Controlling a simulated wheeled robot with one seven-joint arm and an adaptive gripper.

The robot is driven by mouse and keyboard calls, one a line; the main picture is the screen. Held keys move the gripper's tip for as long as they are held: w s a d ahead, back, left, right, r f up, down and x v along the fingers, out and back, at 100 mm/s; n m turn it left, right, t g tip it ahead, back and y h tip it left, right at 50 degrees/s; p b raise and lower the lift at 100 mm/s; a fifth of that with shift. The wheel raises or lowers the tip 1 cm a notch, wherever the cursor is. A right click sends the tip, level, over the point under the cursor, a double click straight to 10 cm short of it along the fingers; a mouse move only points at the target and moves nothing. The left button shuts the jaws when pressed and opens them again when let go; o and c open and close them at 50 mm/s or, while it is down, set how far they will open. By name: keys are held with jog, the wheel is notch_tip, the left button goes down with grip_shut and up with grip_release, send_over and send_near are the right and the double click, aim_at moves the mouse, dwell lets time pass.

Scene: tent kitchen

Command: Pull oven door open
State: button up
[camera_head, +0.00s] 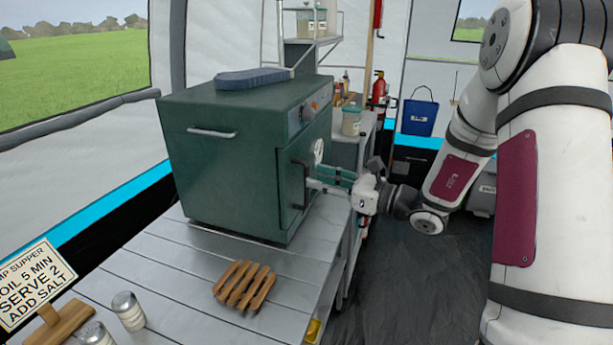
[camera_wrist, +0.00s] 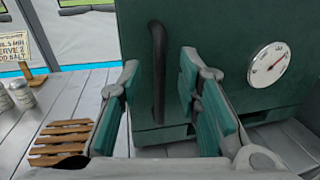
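The dark green oven (camera_head: 225,165) stands on the slatted grey table. Its door (camera_head: 288,198) is on the side facing my arm and looks shut. A black upright bar handle (camera_wrist: 158,75) is on the door; it also shows in the head view (camera_head: 304,186). My gripper (camera_head: 322,178) is in front of the door, level with the handle. In the wrist view my gripper (camera_wrist: 160,92) is open, with one teal-padded finger on each side of the handle. Whether the pads touch the handle, or how deep it sits between them, I cannot tell.
A round white dial (camera_wrist: 269,64) is right of the handle. A wooden trivet (camera_head: 244,285) lies on the table (camera_head: 200,262) before the oven. Shakers (camera_head: 128,311) and a sign (camera_head: 36,284) stand at the near left. The floor (camera_head: 410,285) right of the table is clear.

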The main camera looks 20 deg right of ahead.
aim_at(306, 204)
jog(key=shift+x, duration=2.2)
grip_shut()
